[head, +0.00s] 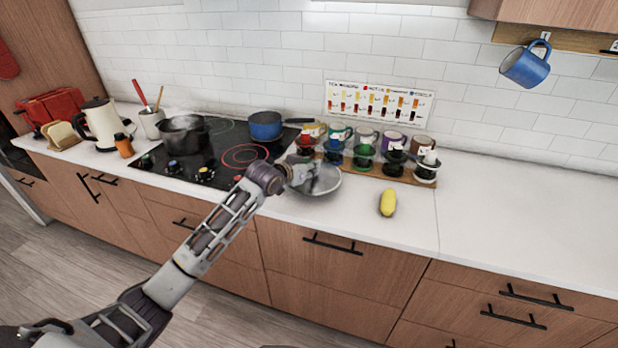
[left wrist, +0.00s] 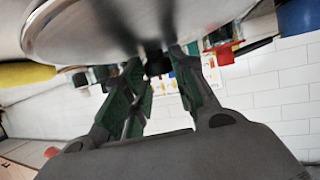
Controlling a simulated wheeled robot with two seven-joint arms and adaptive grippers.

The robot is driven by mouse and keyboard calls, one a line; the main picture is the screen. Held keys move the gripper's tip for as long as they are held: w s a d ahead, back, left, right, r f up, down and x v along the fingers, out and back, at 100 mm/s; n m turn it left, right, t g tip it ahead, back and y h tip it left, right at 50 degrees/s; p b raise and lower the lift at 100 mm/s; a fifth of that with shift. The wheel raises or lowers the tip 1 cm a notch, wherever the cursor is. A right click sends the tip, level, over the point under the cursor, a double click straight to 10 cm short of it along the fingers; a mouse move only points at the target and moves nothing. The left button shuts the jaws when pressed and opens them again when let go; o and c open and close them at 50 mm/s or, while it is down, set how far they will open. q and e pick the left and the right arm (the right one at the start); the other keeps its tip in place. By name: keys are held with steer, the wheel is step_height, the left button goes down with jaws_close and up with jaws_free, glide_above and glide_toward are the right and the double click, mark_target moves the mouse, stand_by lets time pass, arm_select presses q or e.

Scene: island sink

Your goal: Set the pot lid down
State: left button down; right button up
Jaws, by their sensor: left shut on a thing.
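The pot lid (head: 322,181) is a round, shiny, greyish disc at the front edge of the white counter, right of the stove. In the left wrist view the lid (left wrist: 90,30) fills the top, with its dark knob (left wrist: 158,64) between the fingers. My left gripper (head: 303,174) is shut on the lid by this knob; its green-padded fingers (left wrist: 158,78) show in the left wrist view. The lid is at or just above the counter; I cannot tell whether it touches. A dark pot (head: 183,137) stands on the stove. My right gripper is not in view.
A blue pan (head: 265,125) sits on the black stove (head: 215,160). Several cups and coloured drippers on a wooden board (head: 405,178) stand close behind the lid. A yellow fruit (head: 388,202) lies to its right. The counter (head: 520,225) farther right is clear.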

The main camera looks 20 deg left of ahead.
arm_select(q)
steer(key=shift+f, duration=2)
steer(key=shift+f, duration=0.1)
steer(key=c, duration=1.1)
jaws_free()
steer(key=shift+c, duration=0.2)
steer(key=shift+s+a+r, duration=0.2)
steer(key=shift+s+r, duration=0.1)
steer(key=shift+s, duration=0.2)
steer(key=v, duration=1.1)
